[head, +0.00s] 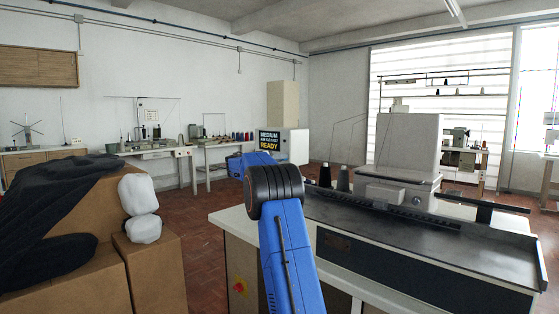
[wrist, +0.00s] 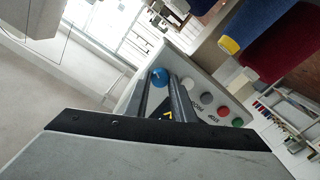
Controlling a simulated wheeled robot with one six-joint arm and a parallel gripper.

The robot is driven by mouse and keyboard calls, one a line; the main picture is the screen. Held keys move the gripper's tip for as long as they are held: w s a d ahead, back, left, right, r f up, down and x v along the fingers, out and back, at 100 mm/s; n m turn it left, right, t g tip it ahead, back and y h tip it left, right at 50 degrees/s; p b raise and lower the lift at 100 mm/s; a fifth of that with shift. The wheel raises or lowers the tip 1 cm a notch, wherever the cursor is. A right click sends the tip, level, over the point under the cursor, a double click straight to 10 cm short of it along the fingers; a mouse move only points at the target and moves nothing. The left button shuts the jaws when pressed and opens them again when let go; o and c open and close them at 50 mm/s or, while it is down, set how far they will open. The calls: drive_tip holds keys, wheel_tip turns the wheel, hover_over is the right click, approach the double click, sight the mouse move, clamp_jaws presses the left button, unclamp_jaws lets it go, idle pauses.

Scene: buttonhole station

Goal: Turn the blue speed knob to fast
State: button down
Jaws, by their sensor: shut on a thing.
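The blue speed knob (wrist: 159,76) shows in the wrist view on a pale control panel, at the tips of my two dark fingers. My gripper (wrist: 163,84) is shut on the blue knob. In the head view my blue arm hides the gripper and the knob. A dark display (head: 269,141) behind my arm reads "MEDIUM" on top and "READY" at the bottom; its middle line is too small to read.
A sewing machine (head: 408,145) stands on the table (head: 232,217) at right. Cardboard boxes (head: 100,280) with dark cloth (head: 50,215) stand at left.

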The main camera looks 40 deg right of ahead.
drive_tip(key=shift+f, duration=0.1)
drive_tip(key=c, duration=1.8)
unclamp_jaws()
drive_tip(key=s+a, duration=0.1)
drive_tip(key=a, duration=1.6)
drive_tip(key=shift+s+a, duration=0.15)
drive_tip(key=shift+s, duration=0.05)
